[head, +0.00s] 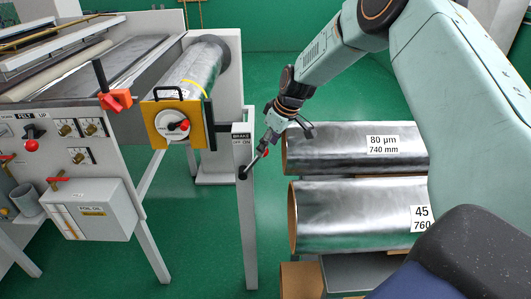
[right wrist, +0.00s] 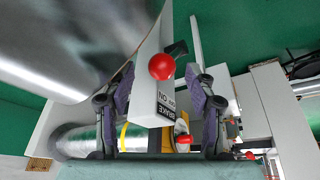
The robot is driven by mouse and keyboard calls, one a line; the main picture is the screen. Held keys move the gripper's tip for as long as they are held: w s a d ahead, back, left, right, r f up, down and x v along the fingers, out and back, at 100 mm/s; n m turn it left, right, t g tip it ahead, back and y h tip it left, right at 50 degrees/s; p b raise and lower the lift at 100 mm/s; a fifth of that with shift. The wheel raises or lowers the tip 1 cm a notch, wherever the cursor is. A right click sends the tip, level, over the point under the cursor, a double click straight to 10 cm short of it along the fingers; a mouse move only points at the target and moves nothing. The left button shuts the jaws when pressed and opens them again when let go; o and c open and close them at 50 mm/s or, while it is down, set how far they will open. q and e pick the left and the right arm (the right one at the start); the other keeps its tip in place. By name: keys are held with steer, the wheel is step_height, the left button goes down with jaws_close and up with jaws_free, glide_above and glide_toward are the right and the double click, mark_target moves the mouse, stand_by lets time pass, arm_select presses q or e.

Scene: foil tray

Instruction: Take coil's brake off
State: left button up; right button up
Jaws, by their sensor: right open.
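The brake post (head: 245,215) is a pale upright with a label reading BRAKE, OFF, ON. Its lever has a dark pivot (head: 242,177) on the post and slants up to the right, the side of the word ON. The lever's red ball knob (head: 265,152) is at my right gripper (head: 274,130). In the right wrist view the red knob (right wrist: 161,67) shows between the two open fingers, with gaps on both sides. The label (right wrist: 164,103) appears upside down there. The foil coil (head: 200,65) is mounted behind a yellow plate (head: 160,125). My left gripper is out of view.
Two large foil rolls lie to the right, one marked 80 µm (head: 340,150), one marked 45 (head: 350,215). A grey machine (head: 95,205) with knobs and a red-handled lever stands at left. Green floor (head: 195,240) is free between machine and post.

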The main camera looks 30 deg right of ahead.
mark_target(253, 162)
steer(key=x, duration=0.4)
steer(key=shift+a, duration=0.3)
steer(key=shift+w+d+f, duration=0.1)
steer(key=shift+d+f, duration=0.15)
steer(key=shift+a+r, duration=0.2)
steer(key=shift+s+a+r, duration=0.1)
steer(key=shift+s, duration=0.15)
steer(key=shift+c, duration=0.9)
steer(key=shift+w+f, duration=0.2)
steer(key=shift+f, duration=0.05)
steer(key=c, duration=0.4)
steer(key=shift+r, duration=0.1)
jaws_close()
